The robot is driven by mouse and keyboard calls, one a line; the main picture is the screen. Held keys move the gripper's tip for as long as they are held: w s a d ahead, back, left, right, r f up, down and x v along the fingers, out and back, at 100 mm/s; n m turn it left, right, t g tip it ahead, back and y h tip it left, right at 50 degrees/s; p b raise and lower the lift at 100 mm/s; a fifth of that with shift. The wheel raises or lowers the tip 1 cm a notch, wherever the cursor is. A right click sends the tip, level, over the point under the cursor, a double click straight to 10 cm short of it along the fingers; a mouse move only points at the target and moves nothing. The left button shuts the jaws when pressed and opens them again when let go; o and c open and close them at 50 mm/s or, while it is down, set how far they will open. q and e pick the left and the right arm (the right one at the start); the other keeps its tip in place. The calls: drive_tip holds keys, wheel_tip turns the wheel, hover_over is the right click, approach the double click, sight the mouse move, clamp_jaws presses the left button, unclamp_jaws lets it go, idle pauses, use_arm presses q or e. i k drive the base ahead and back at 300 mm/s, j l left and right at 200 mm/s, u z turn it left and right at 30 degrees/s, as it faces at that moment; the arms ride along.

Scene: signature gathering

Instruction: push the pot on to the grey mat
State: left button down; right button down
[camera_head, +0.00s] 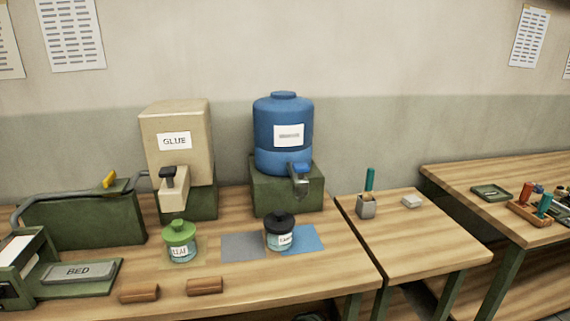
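A pot with a black lid and a pale label (279,236) stands upright on the left part of the blue mat (308,240). Its left side comes up to the right edge of the grey mat (240,247), which is otherwise bare. Whether the pot's base overlaps the grey mat I cannot tell. A second pot, with a green lid and a label reading LEAF (180,242), stands upright on a tan mat (205,258) to the left of the grey mat. Neither of my grippers is in view.
A beige GLUE dispenser (176,120) and a blue tank (283,110) with a tap stand behind the pots. Two brown blocks (139,293) (205,286) lie near the front edge. A green BED device (78,273) is at left. A lower table (405,240) is at right.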

sight(277, 241)
drive_tip(key=i+l+u, duration=0.3)
drive_tip(key=l, duration=0.25)
drive_tip(key=l+u, duration=0.25)
drive_tip(key=l, duration=0.3)
drive_tip(key=i+l+u, duration=0.1)
drive_tip(key=l+u, duration=0.2)
drive_tip(key=l, duration=0.3)
